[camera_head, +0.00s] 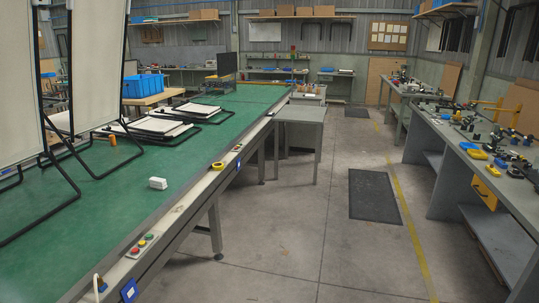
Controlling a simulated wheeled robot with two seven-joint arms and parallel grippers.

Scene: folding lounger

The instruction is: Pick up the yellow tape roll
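The yellow tape roll (217,166) is small and lies near the right edge of the long green-topped table (190,192), on or beside its pale metal rail. It looks yellow with a dark centre. A small white block (158,183) lies on the green top, nearer to me and left of the roll. Neither of my grippers shows in the head view, so their state is hidden.
Black-framed lounger panels (95,55) stand at the left, with folded ones (150,127) farther back. A button box (140,245) sits on the near rail. A grey side table (300,114) stands beyond the roll.

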